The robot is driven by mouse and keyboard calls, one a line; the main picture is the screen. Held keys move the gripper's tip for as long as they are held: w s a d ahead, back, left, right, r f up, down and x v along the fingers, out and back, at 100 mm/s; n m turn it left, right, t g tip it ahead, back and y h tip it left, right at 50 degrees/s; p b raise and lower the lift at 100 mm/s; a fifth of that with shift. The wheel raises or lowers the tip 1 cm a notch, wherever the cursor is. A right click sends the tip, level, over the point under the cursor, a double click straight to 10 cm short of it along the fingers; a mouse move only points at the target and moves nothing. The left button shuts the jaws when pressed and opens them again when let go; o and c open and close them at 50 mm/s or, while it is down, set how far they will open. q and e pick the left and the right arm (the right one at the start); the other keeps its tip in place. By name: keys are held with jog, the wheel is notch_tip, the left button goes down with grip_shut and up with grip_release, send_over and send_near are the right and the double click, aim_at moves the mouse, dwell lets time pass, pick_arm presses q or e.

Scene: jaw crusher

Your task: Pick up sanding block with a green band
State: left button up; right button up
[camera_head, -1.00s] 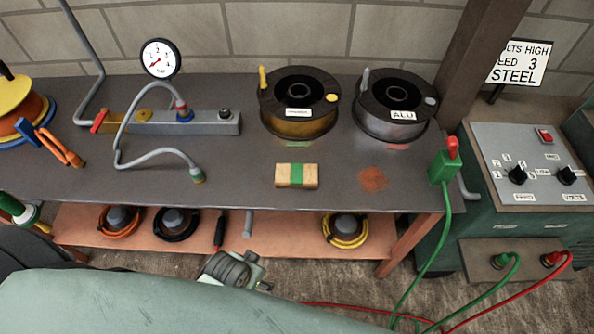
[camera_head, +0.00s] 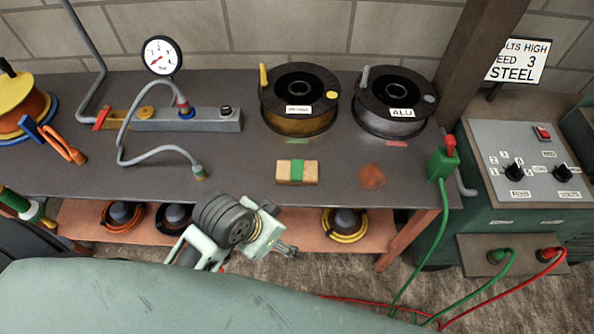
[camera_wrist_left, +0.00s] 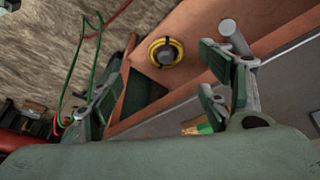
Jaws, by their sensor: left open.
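The sanding block (camera_head: 282,172) is a small tan block with a green band around its middle. It lies flat on the dark grey bench top in the head view, left of a rust-coloured patch. In the left wrist view the block (camera_wrist_left: 190,129) shows only in part, beside the finger on the right. My left gripper (camera_head: 282,246) is in front of the bench's front edge, short of the block and apart from it. In the left wrist view my left gripper (camera_wrist_left: 155,103) has its fingers spread wide with nothing between them. My right gripper is not in view.
Two wire spools, one gold (camera_head: 300,122) and one silver (camera_head: 385,127), stand behind the block. A hose (camera_head: 150,151) lies to its left. A green clamp (camera_head: 441,163) with a red top is at the bench's right edge. Coiled cables (camera_head: 345,226) sit on the lower shelf.

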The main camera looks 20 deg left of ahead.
pick_arm(q)
jog(key=w+d+r+m+g, duration=0.1)
jog(key=w+d+m, duration=0.1)
jog(key=w+m, duration=0.1)
jog(key=w+d+r+m+g, duration=0.1)
jog(key=w+d+m, duration=0.1)
jog(key=w, duration=0.4)
jog(key=w+d+r+m, duration=0.1)
jog(key=w+d+m, duration=0.1)
jog(key=w+m, duration=0.2)
jog(key=shift+w+r+g, duration=0.25)
jog(key=shift+g, duration=0.15)
notch_tip(320, 180, up, 4)
jog(key=m+y, duration=0.1)
jog(key=y, duration=0.1)
send_over(297, 170)
jog(key=shift+d+r+g, duration=0.2)
jog(key=shift+d+g, duration=0.2)
jog(key=shift+w+a+f, duration=0.1)
jog(key=f, duration=0.2)
jog(key=f+p, duration=0.1)
jog(key=f, duration=0.3)
jog(key=shift+a+f, duration=0.15)
jog(key=shift+a, duration=0.2)
jog(key=shift+f, duration=0.5)
jog(key=c, duration=1.2)
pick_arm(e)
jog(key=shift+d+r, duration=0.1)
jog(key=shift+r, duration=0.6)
